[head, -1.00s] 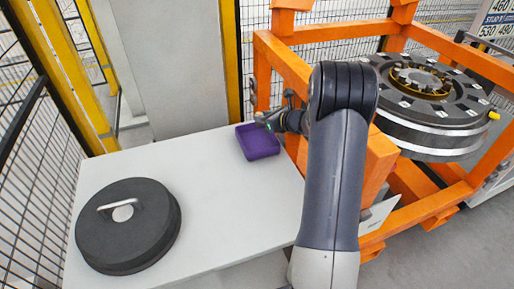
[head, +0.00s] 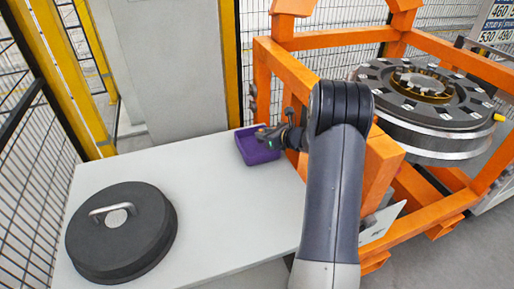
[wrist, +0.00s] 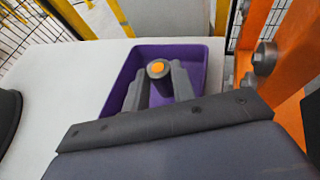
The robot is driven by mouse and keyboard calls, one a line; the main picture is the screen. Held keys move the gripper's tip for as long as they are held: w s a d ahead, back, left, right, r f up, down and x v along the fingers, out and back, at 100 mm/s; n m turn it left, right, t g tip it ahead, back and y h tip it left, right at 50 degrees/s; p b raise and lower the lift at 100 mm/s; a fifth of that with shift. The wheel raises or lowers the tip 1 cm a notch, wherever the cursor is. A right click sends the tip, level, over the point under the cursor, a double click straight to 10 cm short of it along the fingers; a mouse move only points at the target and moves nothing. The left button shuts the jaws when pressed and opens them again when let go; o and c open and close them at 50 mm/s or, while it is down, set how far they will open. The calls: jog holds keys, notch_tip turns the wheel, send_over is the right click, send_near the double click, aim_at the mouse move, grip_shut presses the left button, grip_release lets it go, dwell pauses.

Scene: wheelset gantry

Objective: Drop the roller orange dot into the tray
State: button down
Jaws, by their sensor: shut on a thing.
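The roller with the orange dot (wrist: 158,69) is a small grey cylinder with an orange spot on its end. My gripper (wrist: 160,76) is shut on it, with a finger on each side. The purple tray (wrist: 196,60) lies behind and below the roller in the wrist view, and the roller appears over its inside. In the head view the tray (head: 262,155) stands at the far right of the white table, and my gripper (head: 264,134) is over it. I cannot tell the exact height above the tray floor.
A round black lid with a handle (head: 120,230) lies at the table's left front. The orange gantry frame (head: 285,70) stands close to the tray's right and holds a round wheelset (head: 425,105). The white table (head: 215,205) is clear between lid and tray.

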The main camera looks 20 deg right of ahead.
jog(key=c, duration=1.1)
grip_release()
jog(key=v, duration=1)
jog(key=shift+s+r+b, duration=0.25)
jog(key=shift+s+b, duration=0.05)
jog(key=shift+b, duration=0.1)
jog(key=shift+w, duration=0.1)
jog(key=x, duration=1)
jog(key=shift+f+p, duration=0.15)
jog(key=shift+p, duration=0.25)
jog(key=r+p, duration=0.1)
jog(key=r, duration=0.1)
jog(key=r+p, duration=0.2)
jog(key=r, duration=0.1)
jog(key=shift+w+r, duration=0.2)
jog(key=shift+r, duration=0.05)
